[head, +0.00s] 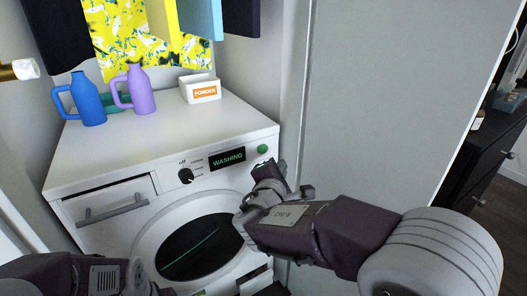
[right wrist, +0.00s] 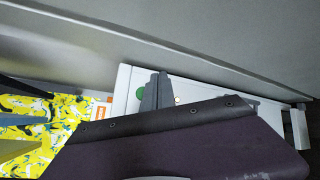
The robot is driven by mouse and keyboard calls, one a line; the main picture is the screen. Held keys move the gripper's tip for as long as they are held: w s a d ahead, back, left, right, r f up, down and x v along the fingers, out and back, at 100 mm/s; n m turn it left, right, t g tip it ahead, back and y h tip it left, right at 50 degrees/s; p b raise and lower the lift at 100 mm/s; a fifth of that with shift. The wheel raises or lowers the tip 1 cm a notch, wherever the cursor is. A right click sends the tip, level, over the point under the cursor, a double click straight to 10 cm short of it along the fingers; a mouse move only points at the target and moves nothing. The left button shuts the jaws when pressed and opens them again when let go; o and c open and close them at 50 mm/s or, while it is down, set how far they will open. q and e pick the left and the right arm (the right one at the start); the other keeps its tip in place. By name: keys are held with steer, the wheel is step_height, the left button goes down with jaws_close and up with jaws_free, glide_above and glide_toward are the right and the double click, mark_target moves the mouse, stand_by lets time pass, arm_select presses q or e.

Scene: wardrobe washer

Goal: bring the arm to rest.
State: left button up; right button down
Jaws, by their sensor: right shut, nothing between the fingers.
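My right arm reaches in from the right in the head view, and its gripper (head: 268,172) is shut and empty in front of the washer's (head: 95,160) control panel. The gripper is just below the green button (head: 262,149), and I cannot tell whether it touches the panel. In the right wrist view the shut fingers (right wrist: 156,92) stand beside the green button (right wrist: 169,91). The panel display (head: 227,158) reads WASHING. Part of my left arm shows at the lower left of the head view; its fingers do not show.
The round washer door (head: 200,245) is shut, and the drawer (head: 110,205) left of the dial looks closed. A blue jug (head: 88,102), a purple jug (head: 140,92) and a POWDER box (head: 201,90) stand on top. Clothes hang above. A grey panel (head: 380,110) rises on the right.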

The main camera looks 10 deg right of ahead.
steer(key=shift+f, duration=0.1)
steer(key=s+d+f+m+g, duration=0.4)
steer(key=s+f+g, duration=0.15)
steer(key=f, duration=0.25)
steer(key=s+d+f+m+g, duration=0.4)
steer(key=s+f, duration=0.2)
steer(key=f, duration=0.2)
steer(key=s+a+f+m+g+y+p, duration=0.1)
steer(key=s+a+f+m+g+y, duration=0.1)
steer(key=s+a+f+m+y, duration=0.25)
steer(key=s+a+f+m+g+y, duration=0.1)
steer(key=s+f+m+y, duration=0.1)
steer(key=s+f+m, duration=0.45)
step_height(320, 180, up, 41)
steer(key=w+p, duration=0.1)
steer(key=p, duration=3.6)
steer(key=shift+w+m+p, duration=0.2)
steer(key=shift+m+p, duration=0.2)
steer(key=shift+f, duration=0.1)
